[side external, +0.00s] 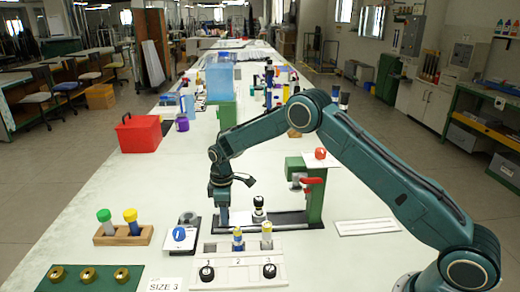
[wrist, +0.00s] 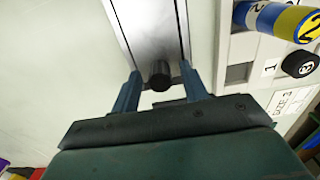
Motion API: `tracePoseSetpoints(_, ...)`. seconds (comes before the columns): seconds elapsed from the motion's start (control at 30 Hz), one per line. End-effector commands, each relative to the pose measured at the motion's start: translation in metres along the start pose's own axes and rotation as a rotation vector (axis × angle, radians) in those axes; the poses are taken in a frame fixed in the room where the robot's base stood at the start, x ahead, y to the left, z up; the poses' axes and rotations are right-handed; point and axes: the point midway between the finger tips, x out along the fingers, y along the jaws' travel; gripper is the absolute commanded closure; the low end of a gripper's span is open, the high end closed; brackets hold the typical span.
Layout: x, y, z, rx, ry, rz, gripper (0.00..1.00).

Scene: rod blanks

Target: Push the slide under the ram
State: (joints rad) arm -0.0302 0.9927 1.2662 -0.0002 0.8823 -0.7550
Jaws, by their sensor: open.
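The metal slide (wrist: 152,25) runs up the wrist view, with a dark round knob (wrist: 158,75) at its near end. My gripper (wrist: 159,70) is open, its two blue fingers apart on either side of the knob. In the side view my gripper (side external: 234,188) is low at the left end of the press's dark base (side external: 284,222). A black-topped piece (side external: 258,207) stands upright on the base between my gripper and the green press column (side external: 317,198). The press head (side external: 294,166) overhangs there; the ram is too small to make out clearly.
A white numbered block (side external: 238,262) with yellow-blue rods and black knobs stands in front; it also shows in the wrist view (wrist: 240,45). A wooden rack (side external: 123,237), blue-topped device (side external: 179,235) and green tray (side external: 95,281) lie left. A red box (side external: 139,135) stands behind.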

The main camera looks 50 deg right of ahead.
Motion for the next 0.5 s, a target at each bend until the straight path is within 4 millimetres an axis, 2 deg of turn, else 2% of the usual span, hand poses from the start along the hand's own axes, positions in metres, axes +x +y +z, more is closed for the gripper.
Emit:
tracePoseSetpoints(0.2,0.0003,-0.0001,0.0001,0.000,0.000,0.000,0.56)
tracePoseSetpoints(0.43,0.0001,-0.0001,0.0001,0.000,0.000,0.000,1.00)
tracePoseSetpoints(0.5,0.0000,-0.0001,0.0000,0.000,0.000,0.000,1.00)
